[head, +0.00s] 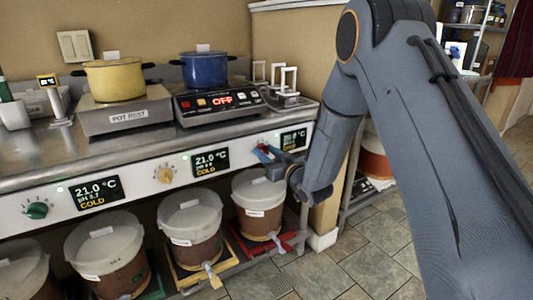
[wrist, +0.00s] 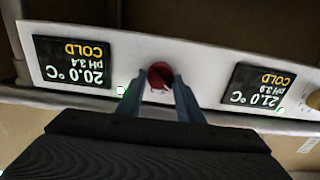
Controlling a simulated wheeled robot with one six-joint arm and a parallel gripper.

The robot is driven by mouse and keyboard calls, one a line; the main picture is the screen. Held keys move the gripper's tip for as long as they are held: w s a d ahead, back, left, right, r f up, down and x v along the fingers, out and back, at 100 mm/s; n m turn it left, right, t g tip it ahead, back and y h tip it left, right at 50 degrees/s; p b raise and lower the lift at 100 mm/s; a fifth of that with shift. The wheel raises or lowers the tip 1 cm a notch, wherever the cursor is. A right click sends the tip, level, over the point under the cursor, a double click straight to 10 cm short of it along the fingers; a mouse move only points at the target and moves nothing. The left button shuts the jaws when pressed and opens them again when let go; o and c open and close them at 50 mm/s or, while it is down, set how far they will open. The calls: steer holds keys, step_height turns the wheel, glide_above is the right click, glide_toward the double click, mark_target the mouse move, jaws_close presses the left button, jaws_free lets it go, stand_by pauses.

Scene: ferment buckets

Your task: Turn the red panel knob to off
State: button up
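The red panel knob (wrist: 160,74) is on the white control panel (wrist: 205,66), between two displays in the wrist view, which shows the panel upside down. In the head view, the knob (head: 262,153) is partly hidden by my gripper (head: 270,154). My gripper (wrist: 160,82) is open, with one blue-grey finger on each side of the knob and the tips close to its sides. I cannot tell if they touch it. The knob's pointer setting is too small to read. The display beside it (wrist: 72,62) reads 20.0 °C, pH 3.4, COLD.
A yellow knob (head: 165,175) and a green knob (head: 37,210) sit further left on the panel. Lidded buckets (head: 190,225) stand below. On the counter are a yellow pot (head: 115,82) and a blue pot (head: 205,70) on a hot plate reading OFF (head: 220,101).

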steer(key=shift+n, duration=0.4)
steer(key=n, duration=0.2)
steer(key=shift+n+b, duration=0.3)
steer(key=shift+n, duration=0.1)
steer(key=shift+s+a+f+n+b, duration=0.1)
steer(key=shift+n+b, duration=0.25)
steer(key=shift+n, duration=1.45)
steer(key=o, duration=1)
steer(key=v, duration=0.7)
steer(key=shift+s+d, duration=0.25)
steer(key=shift+s, duration=0.05)
